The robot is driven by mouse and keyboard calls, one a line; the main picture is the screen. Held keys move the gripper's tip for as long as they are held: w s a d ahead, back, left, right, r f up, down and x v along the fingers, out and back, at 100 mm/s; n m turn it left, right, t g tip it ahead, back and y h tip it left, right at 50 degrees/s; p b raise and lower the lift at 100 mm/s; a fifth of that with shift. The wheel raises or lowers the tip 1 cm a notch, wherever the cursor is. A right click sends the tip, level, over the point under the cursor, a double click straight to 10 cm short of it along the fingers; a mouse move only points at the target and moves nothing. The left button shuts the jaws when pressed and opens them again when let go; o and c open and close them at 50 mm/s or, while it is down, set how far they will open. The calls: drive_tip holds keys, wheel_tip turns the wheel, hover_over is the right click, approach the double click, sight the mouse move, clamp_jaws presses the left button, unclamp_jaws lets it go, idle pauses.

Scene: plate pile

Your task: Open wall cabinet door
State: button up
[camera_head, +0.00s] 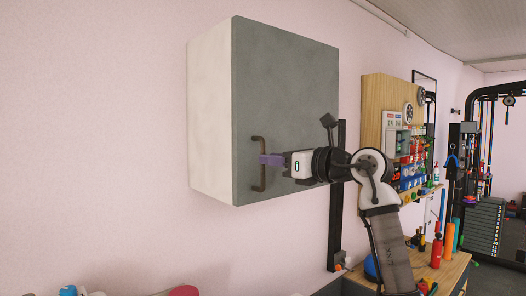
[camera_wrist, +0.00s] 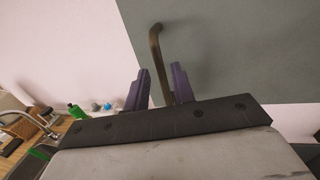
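The wall cabinet (camera_head: 208,110) is a white box with a grey door (camera_head: 285,95), and the door looks shut. A dark bronze bar handle (camera_head: 258,179) stands upright near the door's lower left edge. My gripper (camera_head: 268,160) is at the handle's middle, with its purple fingers reaching to it from the right. In the wrist view, the two purple fingers of my gripper (camera_wrist: 159,87) are spread apart.
A wooden tool board (camera_head: 372,110) hangs on the wall to the right, above a wooden workbench (camera_head: 440,270) with bottles and tools. A black vertical post (camera_head: 336,225) stands between the cabinet and the board. The wall left of the cabinet is bare.

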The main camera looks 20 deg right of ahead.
sight(263, 188)
drive_tip(key=shift+p+x, duration=0.4)
drive_tip(key=shift+x, duration=1.4)
clamp_jaws()
